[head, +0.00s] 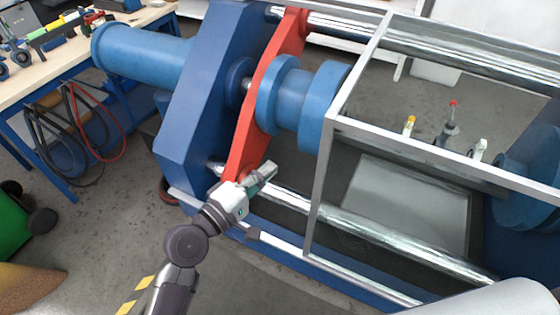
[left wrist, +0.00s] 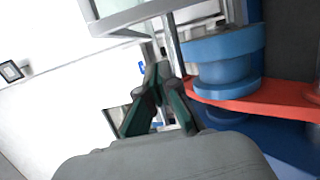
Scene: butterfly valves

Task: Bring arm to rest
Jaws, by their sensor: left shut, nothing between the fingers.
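My left arm comes in from the lower left in the head view. Its gripper (head: 266,172) is by the lower end of the red lever plate (head: 258,105) of the blue press-like machine (head: 200,120). The left wrist view shows the gripper's fingers (left wrist: 158,80) together and empty. In that view the red plate (left wrist: 260,98) and a blue cylinder (left wrist: 222,62) lie to the right of the fingers. I cannot tell from the head view whether the gripper touches the machine. My right gripper is not in view.
A metal frame (head: 318,190) and polished bars (head: 400,240) stand right of the gripper. A workbench (head: 60,65) with tools and hanging cables (head: 75,125) is at the left. Grey floor (head: 110,215) is open at the lower left, with a green object (head: 12,225) at the edge.

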